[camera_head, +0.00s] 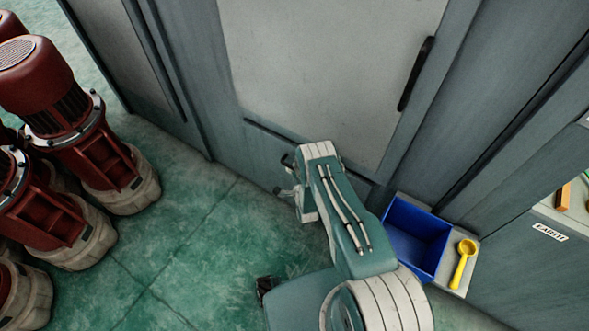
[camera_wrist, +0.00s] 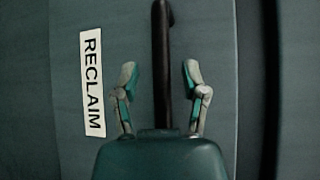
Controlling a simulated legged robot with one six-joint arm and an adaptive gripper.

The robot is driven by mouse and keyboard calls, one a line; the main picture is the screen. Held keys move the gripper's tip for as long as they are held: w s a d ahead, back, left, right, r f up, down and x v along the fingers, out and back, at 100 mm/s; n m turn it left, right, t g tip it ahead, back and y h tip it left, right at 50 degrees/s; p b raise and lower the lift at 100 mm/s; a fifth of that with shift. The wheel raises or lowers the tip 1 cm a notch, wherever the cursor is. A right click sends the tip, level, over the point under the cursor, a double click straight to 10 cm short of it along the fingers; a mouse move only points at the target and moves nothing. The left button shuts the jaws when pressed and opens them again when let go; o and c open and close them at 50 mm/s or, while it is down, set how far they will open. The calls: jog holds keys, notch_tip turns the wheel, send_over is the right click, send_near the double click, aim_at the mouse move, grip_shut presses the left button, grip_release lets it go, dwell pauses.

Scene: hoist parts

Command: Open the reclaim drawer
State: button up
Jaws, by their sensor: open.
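The reclaim drawer shows in the wrist view as a flat grey front (camera_wrist: 215,40) with a white label reading RECLAIM (camera_wrist: 93,82). A dark bar handle (camera_wrist: 163,40) runs up the middle of that view. My gripper (camera_wrist: 160,75) is open, with one finger on each side of the handle and a gap visible on both sides. Whether the fingertips reach past the bar in depth cannot be told. In the head view my gripper (camera_head: 288,178) is low at the front of the grey cabinet, and my arm hides most of the drawer area.
A blue bin (camera_head: 415,235) and a yellow scoop (camera_head: 463,262) sit right of my arm. Several red motors (camera_head: 75,130) stand on the green floor at left. A tall cabinet door has a black handle (camera_head: 416,74). An EARTH label (camera_head: 550,232) is at far right.

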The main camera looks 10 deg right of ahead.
jog(key=shift+w+f, duration=0.1)
jog(key=shift+w, duration=0.4)
jog(key=shift+c, duration=0.4)
grip_shut()
jog(key=shift+s, duration=0.1)
